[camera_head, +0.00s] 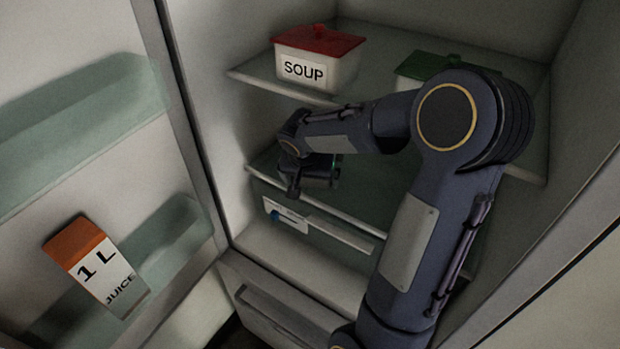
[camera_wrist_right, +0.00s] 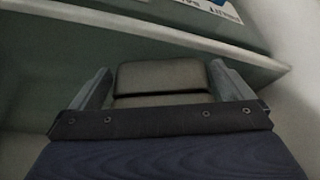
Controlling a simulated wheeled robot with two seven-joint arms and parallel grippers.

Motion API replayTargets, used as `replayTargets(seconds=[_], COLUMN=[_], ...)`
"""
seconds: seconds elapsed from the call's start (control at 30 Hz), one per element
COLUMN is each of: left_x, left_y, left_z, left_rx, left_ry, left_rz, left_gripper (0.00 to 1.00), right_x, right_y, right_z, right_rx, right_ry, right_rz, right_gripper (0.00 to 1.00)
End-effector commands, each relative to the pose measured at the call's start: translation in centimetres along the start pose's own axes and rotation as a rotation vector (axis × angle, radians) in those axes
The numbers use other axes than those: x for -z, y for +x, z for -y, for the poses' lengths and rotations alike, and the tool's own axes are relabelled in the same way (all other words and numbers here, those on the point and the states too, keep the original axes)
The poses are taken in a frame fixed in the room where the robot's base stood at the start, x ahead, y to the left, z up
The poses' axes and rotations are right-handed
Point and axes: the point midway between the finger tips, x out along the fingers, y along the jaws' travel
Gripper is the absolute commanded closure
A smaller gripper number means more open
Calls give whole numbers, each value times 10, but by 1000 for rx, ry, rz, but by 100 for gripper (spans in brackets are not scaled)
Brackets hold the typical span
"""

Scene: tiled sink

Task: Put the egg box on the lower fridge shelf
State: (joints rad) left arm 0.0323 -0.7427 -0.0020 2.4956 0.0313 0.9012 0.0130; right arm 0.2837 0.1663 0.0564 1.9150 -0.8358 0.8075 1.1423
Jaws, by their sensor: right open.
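My right gripper (camera_head: 313,180) is inside the fridge at the front left of the lower glass shelf (camera_head: 355,212), with its arm reaching in from the right. In the right wrist view its two fingers (camera_wrist_right: 162,78) are spread apart. A grey-brown block with rounded edges (camera_wrist_right: 160,77) shows between them; it may be the egg box, but I cannot tell for sure. No egg box can be made out in the head view, where my arm hides much of the lower shelf. My left gripper is not in view.
A soup pot with a red lid (camera_head: 315,65) and a green-lidded container (camera_head: 420,65) stand on the upper shelf. A drawer with a label (camera_head: 286,214) is below the lower shelf. The open door (camera_head: 60,50) holds a juice carton (camera_head: 97,265) at left.

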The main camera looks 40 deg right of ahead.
Motion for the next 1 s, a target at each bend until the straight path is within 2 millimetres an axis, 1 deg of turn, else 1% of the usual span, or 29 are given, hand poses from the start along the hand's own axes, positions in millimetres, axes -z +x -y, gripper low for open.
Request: replayTargets(seconds=[0.3, 0.4, 0.5, 0.63, 0.7, 0.77, 0.83, 0.87, 0.9, 0.97, 1.0], left_x=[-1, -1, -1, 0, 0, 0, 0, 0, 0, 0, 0], left_y=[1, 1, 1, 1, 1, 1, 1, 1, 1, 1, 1], left_z=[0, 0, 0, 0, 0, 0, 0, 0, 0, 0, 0], left_rx=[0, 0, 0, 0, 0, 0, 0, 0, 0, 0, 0], left_ry=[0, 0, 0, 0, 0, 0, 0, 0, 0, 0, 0], left_rz=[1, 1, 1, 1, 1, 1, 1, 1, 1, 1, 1], left_gripper=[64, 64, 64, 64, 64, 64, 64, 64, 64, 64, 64], right_x=[1, 0, 1, -1, -6, -19, -45, -60, -83, -117, -138], right_y=[-68, -87, -101, -112, -117, -123, -130, -133, -138, -143, -146], right_z=[1, 1, 1, 0, -2, -6, -14, -18, -23, -29, -31], right_rx=[7, 6, 4, 5, 16, 44, 105, 144, 204, 300, 365], right_ry=[-1, 1, 0, -2, -18, -55, -129, -172, -233, -321, -377], right_rz=[-7, -5, -4, -1, 6, 24, 58, 75, 96, 119, 127], right_gripper=[0, 0, 0, 0, 0, 0, 0, 0, 0, 0, 0])
